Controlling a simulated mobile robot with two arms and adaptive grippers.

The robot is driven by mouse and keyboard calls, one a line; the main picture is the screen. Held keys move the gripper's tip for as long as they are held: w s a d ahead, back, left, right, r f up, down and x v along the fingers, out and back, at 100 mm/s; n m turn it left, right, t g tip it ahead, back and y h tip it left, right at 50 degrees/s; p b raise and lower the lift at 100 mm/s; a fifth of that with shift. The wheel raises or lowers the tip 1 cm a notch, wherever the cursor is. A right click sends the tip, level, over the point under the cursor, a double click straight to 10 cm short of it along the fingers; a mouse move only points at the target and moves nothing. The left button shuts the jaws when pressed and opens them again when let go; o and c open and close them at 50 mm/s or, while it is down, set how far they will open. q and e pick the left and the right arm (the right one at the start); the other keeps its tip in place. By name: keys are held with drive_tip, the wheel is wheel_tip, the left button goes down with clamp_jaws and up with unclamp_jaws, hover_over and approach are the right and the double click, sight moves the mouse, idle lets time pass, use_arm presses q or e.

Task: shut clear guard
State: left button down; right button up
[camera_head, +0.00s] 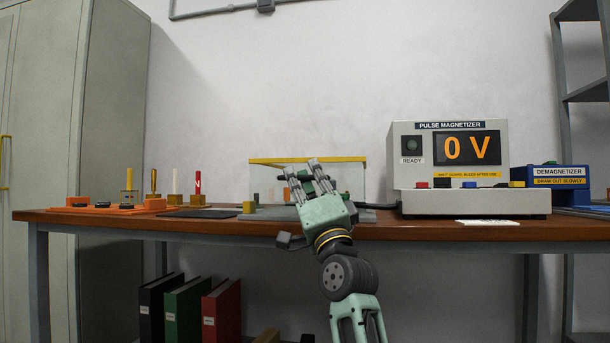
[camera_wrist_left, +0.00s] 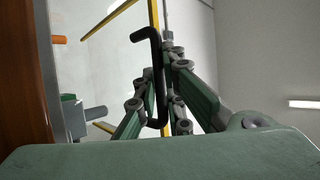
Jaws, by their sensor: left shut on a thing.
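The clear guard (camera_head: 350,176) stands on the bench behind my left gripper, with yellow edging along its top. In the left wrist view its yellow-edged clear panel (camera_wrist_left: 120,60) fills the upper middle, with a black bar handle (camera_wrist_left: 146,35) on it. My left gripper (camera_head: 308,172) is in front of the guard, and its fingers are shut on the black handle, which also passes between the fingers (camera_wrist_left: 155,102) in the wrist view. The fingers hide part of the guard's front. My right gripper is not in view.
The pulse magnetizer (camera_head: 450,183) stands right of the guard and reads 0 V. A blue demagnetizer (camera_head: 545,175) is farther right. An orange tray (camera_head: 110,207) and several small upright pieces stand at the left. A white card (camera_head: 487,222) lies at the bench's front edge.

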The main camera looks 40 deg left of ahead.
use_arm(q)
drive_tip(key=shift+f, duration=0.5)
drive_tip(key=c, duration=2.1)
unclamp_jaws()
drive_tip(key=shift+s, duration=0.1)
drive_tip(key=v, duration=1.2)
drive_tip(key=shift+d+r, duration=0.1)
